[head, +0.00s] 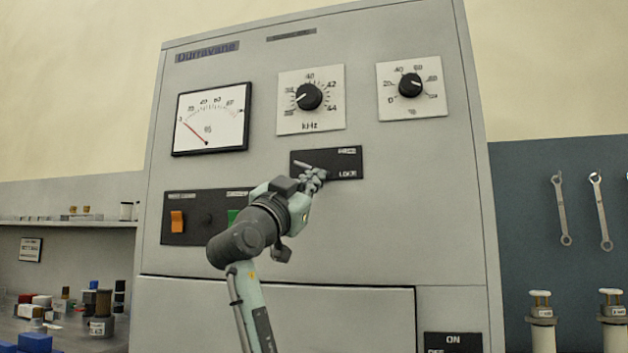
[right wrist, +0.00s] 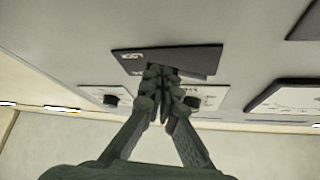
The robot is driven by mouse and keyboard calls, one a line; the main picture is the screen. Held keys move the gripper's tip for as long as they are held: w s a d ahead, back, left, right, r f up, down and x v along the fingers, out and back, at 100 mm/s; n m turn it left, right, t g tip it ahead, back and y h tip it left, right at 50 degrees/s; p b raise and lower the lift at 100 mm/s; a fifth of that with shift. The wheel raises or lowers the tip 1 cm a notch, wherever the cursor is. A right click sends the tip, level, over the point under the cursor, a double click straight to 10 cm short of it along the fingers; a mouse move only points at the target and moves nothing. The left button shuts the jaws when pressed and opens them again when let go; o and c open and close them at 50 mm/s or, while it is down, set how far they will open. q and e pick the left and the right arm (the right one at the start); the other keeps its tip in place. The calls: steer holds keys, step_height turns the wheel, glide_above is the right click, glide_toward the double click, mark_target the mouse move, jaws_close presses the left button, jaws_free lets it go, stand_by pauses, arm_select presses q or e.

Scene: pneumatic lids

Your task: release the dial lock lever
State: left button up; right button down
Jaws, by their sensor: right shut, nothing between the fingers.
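The dial lock plate (head: 346,164) is a black panel with a "LOCK" label, on the grey cabinet front below the kHz dial. A pale thin lever (head: 304,165) shows at its left part, just beside my right gripper's fingers. My right gripper (head: 315,178) is shut with nothing between its fingers, at the plate's left half. In the right wrist view my right gripper (right wrist: 160,78) is in front of the black plate (right wrist: 190,57) and hides its middle. Whether the fingers touch the lever I cannot tell. My left gripper is in neither view.
Above the plate are the kHz dial (head: 309,97), a second dial (head: 410,85) and a needle meter (head: 211,119). A switch panel with an orange rocker (head: 177,221) is lower left, partly behind my arm. Wrenches (head: 600,210) hang at right.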

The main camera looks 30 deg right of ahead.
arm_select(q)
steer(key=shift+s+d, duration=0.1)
arm_select(e)
steer(key=shift+s+d+r+n+t+y, duration=0.15)
steer(key=shift+r+n+t+y, duration=0.1)
steer(key=shift+n+t, duration=0.45)
steer(key=shift+s+d+r+n+t+y, duration=0.2)
steer(key=shift+n+t, duration=0.3)
steer(key=shift+n, duration=0.4)
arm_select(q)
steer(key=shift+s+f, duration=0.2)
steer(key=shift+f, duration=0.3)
arm_select(e)
steer(key=r, duration=0.1)
steer(key=r+n, duration=0.1)
steer(key=r, duration=0.1)
steer(key=shift+s+d+r+n+t+y, duration=0.25)
steer(key=shift+s+r+n+t, duration=0.05)
steer(key=shift+t, duration=0.1)
steer(key=shift+f, duration=0.1)
